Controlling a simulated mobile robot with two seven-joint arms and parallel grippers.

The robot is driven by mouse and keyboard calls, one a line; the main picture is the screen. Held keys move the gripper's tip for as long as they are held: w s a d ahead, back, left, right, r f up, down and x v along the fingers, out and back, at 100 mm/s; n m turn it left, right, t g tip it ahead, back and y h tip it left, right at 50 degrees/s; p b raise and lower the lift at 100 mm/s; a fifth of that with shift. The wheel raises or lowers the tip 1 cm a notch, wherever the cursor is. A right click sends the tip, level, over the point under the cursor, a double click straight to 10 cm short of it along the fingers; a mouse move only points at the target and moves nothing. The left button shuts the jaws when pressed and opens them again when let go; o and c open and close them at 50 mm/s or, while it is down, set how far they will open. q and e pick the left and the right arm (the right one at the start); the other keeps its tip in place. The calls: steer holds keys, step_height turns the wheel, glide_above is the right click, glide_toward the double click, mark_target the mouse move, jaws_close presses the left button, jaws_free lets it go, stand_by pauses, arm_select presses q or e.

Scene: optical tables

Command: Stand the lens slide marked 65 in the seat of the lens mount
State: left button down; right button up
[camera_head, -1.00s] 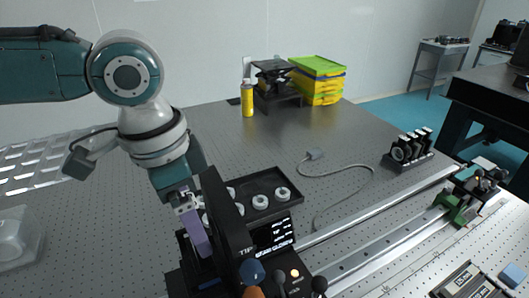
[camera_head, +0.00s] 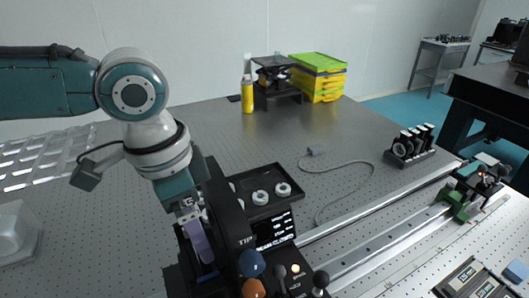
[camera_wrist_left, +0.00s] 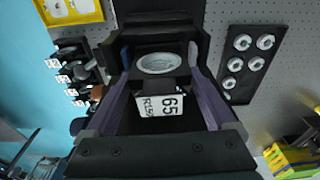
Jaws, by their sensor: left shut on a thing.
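My left gripper (camera_head: 200,245), with purple fingers, points down at the lower left of the head view, beside a dark upright housing. In the left wrist view the two purple fingers (camera_wrist_left: 160,85) are shut on the lens slide marked 65, whose white label (camera_wrist_left: 160,105) sits between them. A round pale lens (camera_wrist_left: 158,63) shows just above the label. In the head view the slide is hidden by the fingers and dark parts. I cannot clearly make out the lens mount or its seat, nor whether the slide touches it. My right gripper is not in view.
The dark console (camera_head: 272,229) with a lit screen and coloured knobs stands close to the gripper. Behind it is a black tray (camera_head: 265,204) of rings. A rack of black slides (camera_head: 410,160) stands at right. A long rail (camera_head: 385,248) crosses the right side. The table middle is fairly clear.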

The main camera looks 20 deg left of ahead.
arm_select(q)
steer(key=shift+f, duration=0.15)
jaws_free()
steer(key=shift+r+p, duration=5)
steer(key=shift+p, duration=0.65)
steer(key=shift+s, duration=0.1)
